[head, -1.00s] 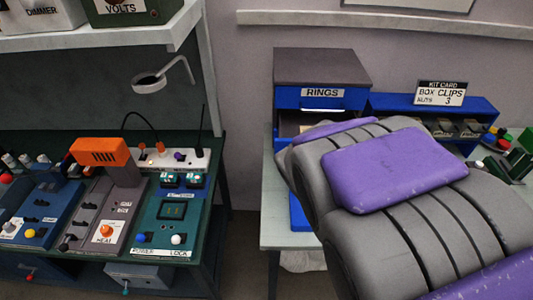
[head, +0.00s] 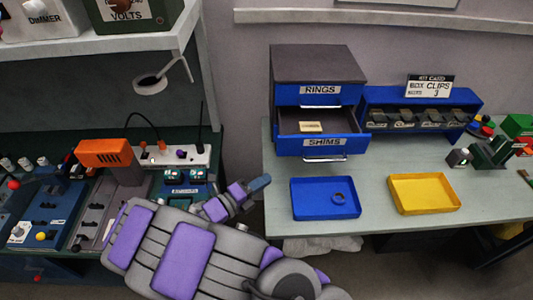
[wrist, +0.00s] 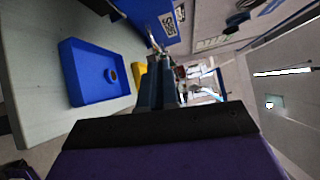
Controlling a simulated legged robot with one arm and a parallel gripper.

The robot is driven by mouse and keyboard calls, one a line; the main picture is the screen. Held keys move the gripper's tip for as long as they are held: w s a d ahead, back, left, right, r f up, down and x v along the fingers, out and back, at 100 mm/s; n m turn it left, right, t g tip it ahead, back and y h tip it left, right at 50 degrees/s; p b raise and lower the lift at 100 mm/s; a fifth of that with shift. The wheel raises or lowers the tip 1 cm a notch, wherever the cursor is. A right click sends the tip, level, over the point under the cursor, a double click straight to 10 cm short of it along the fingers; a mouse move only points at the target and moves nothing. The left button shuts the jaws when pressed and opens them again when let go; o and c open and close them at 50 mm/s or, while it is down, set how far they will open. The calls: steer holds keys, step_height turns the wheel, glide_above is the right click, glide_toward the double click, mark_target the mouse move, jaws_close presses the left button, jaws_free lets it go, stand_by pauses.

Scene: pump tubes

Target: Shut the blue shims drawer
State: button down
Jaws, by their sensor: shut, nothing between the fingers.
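The blue shims drawer (head: 323,146) is pulled out of the grey-topped cabinet (head: 318,62), below the rings drawer (head: 320,93), which looks shut. Inside the shims drawer lies a pale tan piece (head: 310,127). Its front carries a SHIMS label and a metal handle (head: 324,159). My gripper (head: 260,183) is in front and left of the drawer, apart from it, beside the table's left edge. In the wrist view my gripper (wrist: 160,70) is shut and empty, with the drawer front (wrist: 174,25) beyond its tips.
A blue bin rack (head: 420,125) stands right of the cabinet. A bench with devices (head: 110,150) is at left.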

steer(key=a+f+n+t+y, duration=0.1)
steer(key=a+f+n+t, duration=0.1)
steer(key=a+n, duration=0.1)
steer(key=b, duration=0.2)
glide_toward(280, 149)
steer(key=x, duration=0.5)
steer(key=shift+s+d+f, duration=0.15)
steer(key=shift+d, duration=0.2)
steer(key=shift+w, duration=0.45)
steer(key=w+p, duration=0.6)
steer(key=w, duration=1)
steer(key=shift+w+r, duration=0.2)
steer(key=shift+w, duration=0.05)
